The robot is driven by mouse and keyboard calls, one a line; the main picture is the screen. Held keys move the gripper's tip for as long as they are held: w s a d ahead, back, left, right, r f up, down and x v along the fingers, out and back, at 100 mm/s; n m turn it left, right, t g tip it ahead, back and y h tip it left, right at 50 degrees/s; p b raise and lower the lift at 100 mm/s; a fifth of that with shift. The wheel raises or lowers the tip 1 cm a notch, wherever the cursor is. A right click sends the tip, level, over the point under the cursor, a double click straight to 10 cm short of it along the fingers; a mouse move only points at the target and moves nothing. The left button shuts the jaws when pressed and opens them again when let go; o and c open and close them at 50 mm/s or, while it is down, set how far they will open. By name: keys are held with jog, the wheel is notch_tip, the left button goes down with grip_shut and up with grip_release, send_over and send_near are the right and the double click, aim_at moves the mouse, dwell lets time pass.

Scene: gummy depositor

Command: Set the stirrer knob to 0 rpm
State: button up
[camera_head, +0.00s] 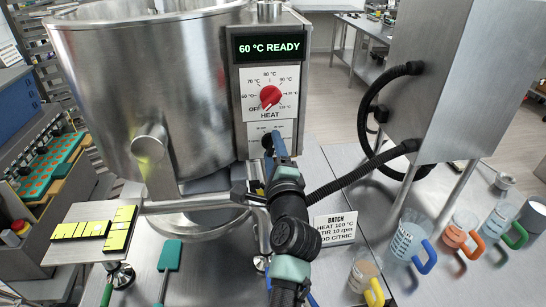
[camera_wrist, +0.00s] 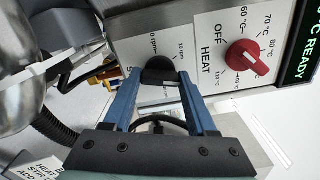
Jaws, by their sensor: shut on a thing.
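The black stirrer knob (camera_wrist: 159,70) sits on a white dial plate below the heat dial on the kettle's control box. My gripper (camera_wrist: 157,79) is shut on the knob, one blue finger on each side. A 0 rpm label and a 10 rpm label show beside the knob in the wrist view. A small pale mark shows on the knob, but I cannot tell surely which label it points at. In the head view my gripper (camera_head: 270,148) reaches up to the stirrer dial plate (camera_head: 259,127), and my arm hides most of the knob.
The red heat knob (camera_head: 270,96) is just above, under a display (camera_head: 269,47) reading 60 °C READY. A steel kettle (camera_head: 150,85) stands left. A batch card (camera_head: 335,230), beakers (camera_head: 407,238) and a black hose (camera_head: 350,178) are on the right.

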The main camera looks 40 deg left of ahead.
jog(key=n+b, duration=0.1)
jog(key=n, duration=0.1)
jog(key=n+b, duration=0.3)
jog(key=shift+f+n, duration=0.25)
jog(key=shift+n, duration=0.05)
jog(key=n+b, duration=0.4)
jog(key=n, duration=0.1)
jog(key=n+b, duration=0.4)
jog(key=n, duration=0.1)
jog(key=shift+n, duration=0.4)
jog(key=n+b, duration=0.3)
jog(key=n, duration=0.1)
jog(key=shift+r+n, duration=0.15)
jog(key=shift+n, duration=0.25)
jog(key=shift+n+b, duration=0.3)
jog(key=shift+b, duration=0.05)
jog(key=o, duration=1.4)
jog(key=shift+c, duration=0.2)
jog(key=shift+r, duration=0.1)
